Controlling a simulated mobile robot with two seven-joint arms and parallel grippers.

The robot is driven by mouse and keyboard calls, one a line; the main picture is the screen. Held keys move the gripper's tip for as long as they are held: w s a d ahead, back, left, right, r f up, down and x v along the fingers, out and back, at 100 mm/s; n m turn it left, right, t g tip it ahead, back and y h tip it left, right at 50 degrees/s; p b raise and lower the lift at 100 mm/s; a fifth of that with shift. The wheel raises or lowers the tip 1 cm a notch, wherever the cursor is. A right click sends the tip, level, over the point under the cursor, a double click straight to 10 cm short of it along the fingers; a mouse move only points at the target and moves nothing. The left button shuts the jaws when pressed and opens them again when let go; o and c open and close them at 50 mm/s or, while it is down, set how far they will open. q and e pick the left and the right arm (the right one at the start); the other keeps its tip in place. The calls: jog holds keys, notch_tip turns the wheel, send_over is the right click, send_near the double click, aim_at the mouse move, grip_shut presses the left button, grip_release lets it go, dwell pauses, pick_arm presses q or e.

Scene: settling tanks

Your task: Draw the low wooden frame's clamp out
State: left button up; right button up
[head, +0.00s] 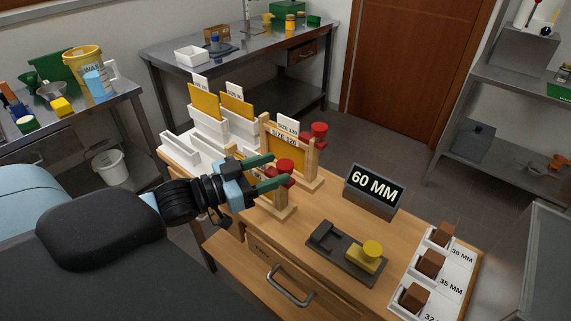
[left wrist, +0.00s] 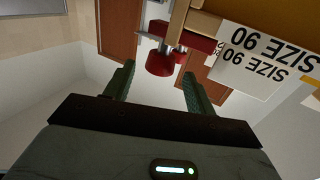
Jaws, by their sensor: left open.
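The low wooden frame (head: 284,211) stands on the wooden bench, in front of a taller wooden frame (head: 311,177). Its clamp has a round red knob (head: 287,164), which also shows in the left wrist view (left wrist: 160,62). My left gripper (head: 280,169) has green fingers and is open, with the red knob at its fingertips. In the left wrist view, the knob lies between and beyond the two fingertips (left wrist: 158,72), with no clear contact. My arm and gripper hide much of the low frame in the head view. My right gripper is not in view.
The taller frame carries another red clamp (head: 319,130) close behind. White bins with yellow panels (head: 204,104) stand at the back left. A 60 MM sign (head: 374,191), a grey holder with a yellow piece (head: 371,250) and a white tray of brown blocks (head: 465,262) lie to the right.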

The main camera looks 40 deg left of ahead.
aim_at(285, 164)
pick_arm(q)
jog(key=shift+x, duration=1.9)
